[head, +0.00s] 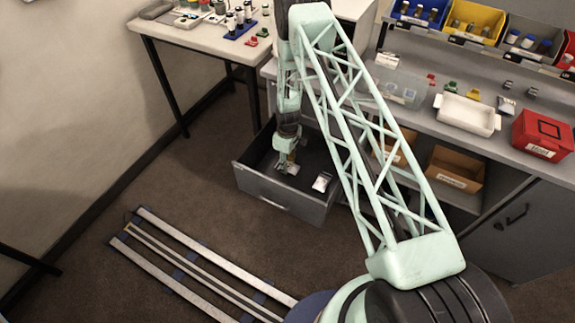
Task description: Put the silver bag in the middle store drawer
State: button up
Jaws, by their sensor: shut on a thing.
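The store drawer (262,187) is pulled open below the bench, with its front panel facing the rail. I cannot tell from this view whether it is the middle one. My gripper (288,163) points down inside the open drawer, near its front panel. It is shut on a silver bag (287,169), which shows only as a small pale, shiny patch at the fingertips. I cannot tell whether this bag touches the drawer floor. A second silver packet (322,182) lies in the drawer to the right of my gripper, apart from it.
A bench (440,138) runs to the right, carrying a white tray (466,114), a red box (543,134) and a row of coloured bins (475,20). Cardboard boxes (455,168) sit on the shelf below. A white table (190,38) stands at the back left.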

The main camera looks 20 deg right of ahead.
jog(key=shift+f, duration=0.1)
jog(key=o, duration=0.9)
jog(key=shift+r, duration=0.2)
notch_tip(320, 180, up, 12)
jog(key=p, duration=0.1)
jog(key=shift+p, duration=0.3)
dwell(0.8)
